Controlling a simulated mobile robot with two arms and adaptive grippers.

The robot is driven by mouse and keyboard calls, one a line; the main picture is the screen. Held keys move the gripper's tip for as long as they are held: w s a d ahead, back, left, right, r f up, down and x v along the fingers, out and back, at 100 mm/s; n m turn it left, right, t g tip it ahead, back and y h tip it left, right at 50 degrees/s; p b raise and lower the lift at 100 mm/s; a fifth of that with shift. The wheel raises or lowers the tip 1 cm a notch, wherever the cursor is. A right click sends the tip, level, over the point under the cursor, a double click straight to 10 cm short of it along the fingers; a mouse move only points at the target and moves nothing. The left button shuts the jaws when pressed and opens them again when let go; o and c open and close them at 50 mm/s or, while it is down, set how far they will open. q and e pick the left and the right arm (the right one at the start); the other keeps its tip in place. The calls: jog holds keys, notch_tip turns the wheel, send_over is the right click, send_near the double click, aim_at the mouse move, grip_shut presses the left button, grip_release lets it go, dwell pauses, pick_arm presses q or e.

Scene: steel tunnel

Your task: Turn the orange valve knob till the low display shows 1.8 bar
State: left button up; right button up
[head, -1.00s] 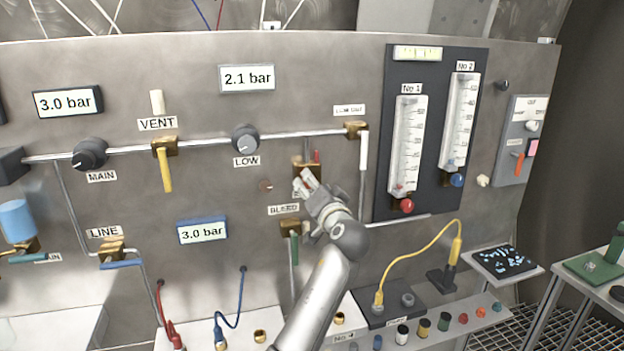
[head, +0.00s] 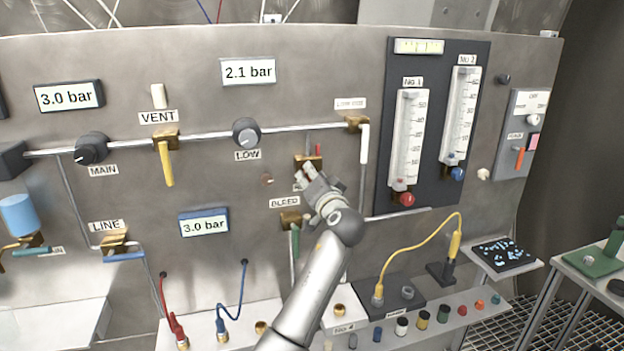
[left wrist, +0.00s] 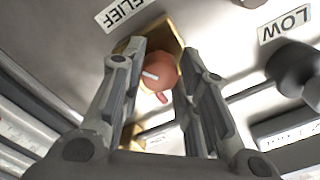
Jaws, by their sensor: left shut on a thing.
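The orange valve knob (left wrist: 175,72) sits on a brass valve body (left wrist: 135,47) beside the upside-down RELIEF label (left wrist: 122,12) in the left wrist view. My left gripper (left wrist: 160,80) has a finger on each side of the knob and is shut on it. In the head view my left gripper (head: 308,178) is at the brass valve (head: 308,160), right of and below the LOW knob (head: 246,131); it hides the orange knob there. The low display (head: 248,72) reads 2.1 bar. My right gripper is not in view.
Two other displays, upper left (head: 68,96) and lower middle (head: 203,223), read 3.0 bar. A green-handled BLEED valve (head: 291,218) is just below my gripper. A white-handled pipe (head: 364,145) and flow tubes (head: 407,140) stand to the right. Cables plug in below.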

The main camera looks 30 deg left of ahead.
pick_arm(q)
jog(key=shift+f+n+b, duration=0.1)
jog(key=shift+n+b, duration=2.9)
jog(key=shift+b, duration=1.6)
jog(key=o, duration=1)
jog(key=v, duration=1.2)
jog(key=shift+w, duration=0.1)
